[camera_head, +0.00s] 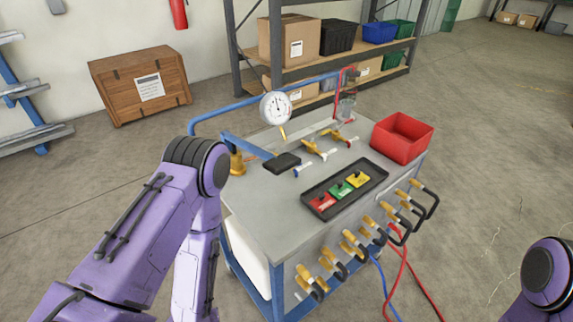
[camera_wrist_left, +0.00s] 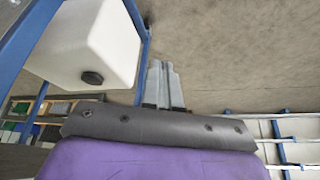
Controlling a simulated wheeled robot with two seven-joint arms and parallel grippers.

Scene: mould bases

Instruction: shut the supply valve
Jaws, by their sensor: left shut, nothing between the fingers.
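Several brass valves are on the grey top of the cart (camera_head: 262,207). My left gripper (camera_wrist_left: 161,68) shows in the left wrist view, shut and empty, over the floor beside the cart's white tank (camera_wrist_left: 85,38). The head view shows my left arm but not that gripper. My right gripper is out of view.
A black tray (camera_head: 371,187) with red, green and yellow tagged pieces and a red bin (camera_head: 402,139) sit on the cart. Brass fittings with black hoses (camera_head: 430,206) line its front side. Blue and red hoses (camera_head: 405,255) hang to the floor. A wooden crate (camera_head: 125,86) stands behind.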

